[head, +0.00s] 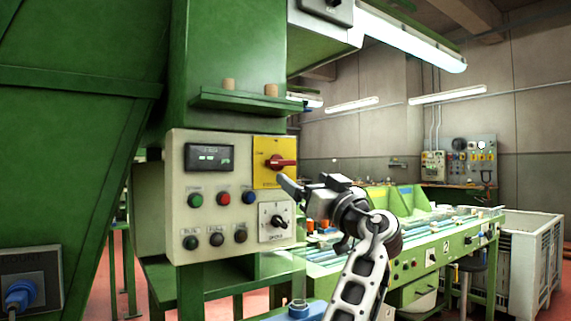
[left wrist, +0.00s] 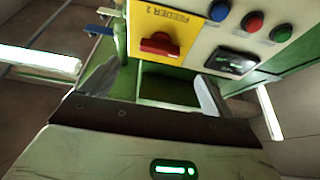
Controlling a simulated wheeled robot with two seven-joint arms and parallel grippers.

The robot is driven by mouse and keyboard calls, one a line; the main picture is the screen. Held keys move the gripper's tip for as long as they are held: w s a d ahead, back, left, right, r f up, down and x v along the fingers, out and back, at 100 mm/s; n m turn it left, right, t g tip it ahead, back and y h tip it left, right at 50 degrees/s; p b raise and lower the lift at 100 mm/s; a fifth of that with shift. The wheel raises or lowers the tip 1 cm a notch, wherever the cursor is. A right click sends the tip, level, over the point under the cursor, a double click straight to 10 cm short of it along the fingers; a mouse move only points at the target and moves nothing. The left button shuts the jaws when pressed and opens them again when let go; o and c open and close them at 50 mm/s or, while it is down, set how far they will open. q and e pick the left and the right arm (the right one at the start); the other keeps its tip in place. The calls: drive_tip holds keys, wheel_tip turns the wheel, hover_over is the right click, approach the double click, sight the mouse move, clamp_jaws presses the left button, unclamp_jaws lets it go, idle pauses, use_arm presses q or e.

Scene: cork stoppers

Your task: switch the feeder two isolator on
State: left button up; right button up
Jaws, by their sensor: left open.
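The feeder two isolator is a red rotary handle (head: 280,162) on a yellow plate (head: 262,177) at the upper right of the pale control panel. The handle lies about level. In the left wrist view the red handle (left wrist: 160,44) sits on the yellow plate (left wrist: 185,14), which reads "FEEDER 2". My left gripper (head: 306,187) is just right of and below the handle in the head view, apart from it. In the left wrist view my left gripper (left wrist: 155,84) is open and empty, its fingers spread towards the panel below the handle. My right gripper is not in view.
The panel (head: 178,165) also bears a display (head: 210,158), several push buttons and a black rotary switch (head: 280,222) below the isolator. Two corks (head: 270,90) stand on a green ledge (head: 245,102) above. A green workbench (head: 425,240) and a grey crate (head: 530,265) stand to the right.

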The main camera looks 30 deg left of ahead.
sight(284, 165)
use_arm(q)
drive_tip(key=p+x, duration=0.1)
drive_tip(key=x, duration=0.8)
drive_tip(key=shift+d, duration=0.1)
drive_tip(key=c, duration=1)
